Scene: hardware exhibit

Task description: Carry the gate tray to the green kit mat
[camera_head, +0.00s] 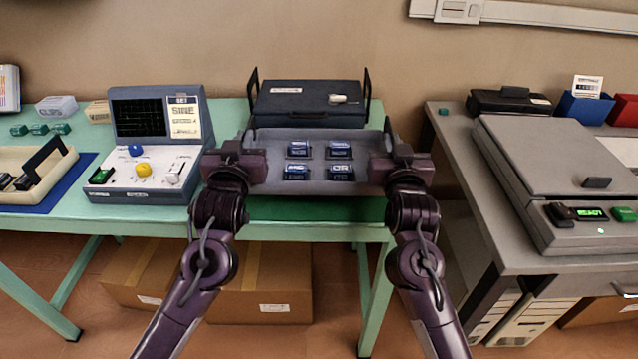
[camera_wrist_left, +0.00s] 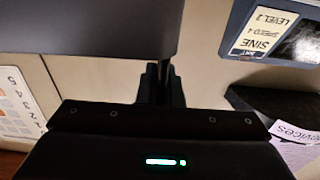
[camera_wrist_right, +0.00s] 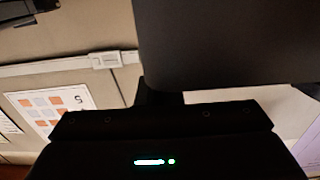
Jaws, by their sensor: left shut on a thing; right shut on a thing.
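The gate tray (camera_head: 315,182) is a shallow grey tray holding several blue gate blocks, two of them labelled AND and OR. It looks level. My left gripper (camera_head: 236,158) is shut on its left end and my right gripper (camera_head: 398,158) on its right end. The green kit mat (camera_head: 315,209) shows as a strip below the tray's front edge; the tray hides the rest. I cannot tell whether the tray touches the mat or hangs above it. In both wrist views a dark panel fills much of the picture and the fingertips are hard to make out.
A dark case (camera_head: 308,103) with upright handles stands right behind the tray. A blue-grey oscilloscope unit (camera_head: 150,150) stands left of it on the mint-green table (camera_head: 225,118). A cream tray (camera_head: 40,170) sits further left. A grey machine (camera_head: 560,160) stands on the right-hand table, across a gap.

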